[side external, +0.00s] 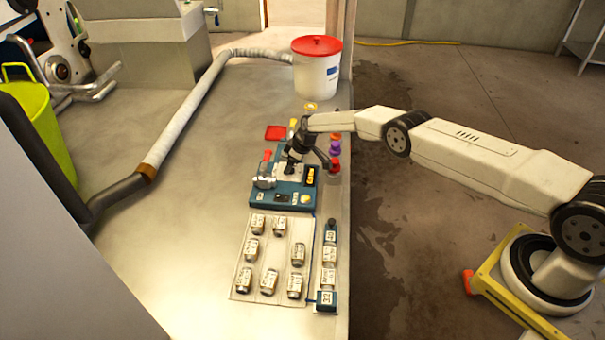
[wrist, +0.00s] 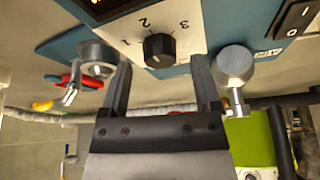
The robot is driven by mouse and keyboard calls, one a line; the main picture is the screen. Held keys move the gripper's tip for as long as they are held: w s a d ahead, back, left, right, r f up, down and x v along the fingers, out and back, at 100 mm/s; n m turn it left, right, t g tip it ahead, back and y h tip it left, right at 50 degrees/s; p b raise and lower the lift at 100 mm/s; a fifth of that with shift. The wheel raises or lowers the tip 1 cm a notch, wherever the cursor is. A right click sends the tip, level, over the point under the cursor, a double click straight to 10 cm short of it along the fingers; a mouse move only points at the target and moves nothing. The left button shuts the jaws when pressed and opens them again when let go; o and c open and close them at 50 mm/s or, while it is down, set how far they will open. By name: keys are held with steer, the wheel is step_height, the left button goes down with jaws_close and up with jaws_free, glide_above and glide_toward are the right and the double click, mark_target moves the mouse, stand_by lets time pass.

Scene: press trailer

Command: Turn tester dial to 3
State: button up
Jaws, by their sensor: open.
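The tester (side external: 262,198) is a blue box with a pale panel on the grey bench in the side external view. Its dial (wrist: 158,46) is a small black knob on the pale panel in the wrist view. The numbers 1, 2 and 3 are printed around it. A small white mark shows low on the knob; I cannot tell which number it points to. My gripper (wrist: 161,62) is open and empty, its fingers apart on either side of the dial in that view. I cannot tell if they touch it. In the side external view, my gripper (side external: 290,168) is over the tester.
A rocker switch (wrist: 294,17) and a round metal part (wrist: 234,66) sit right of the dial. A metal cylinder (wrist: 97,55) is at left. In front of the tester is a tray (side external: 238,291) of several small bottles. A white bucket (side external: 316,75) with red lid stands behind.

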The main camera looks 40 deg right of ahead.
steer(key=shift+w+a+f, duration=0.1)
steer(key=shift+a+f, duration=0.05)
steer(key=shift+f, duration=0.45)
steer(key=shift+c, duration=0.2)
jaws_close()
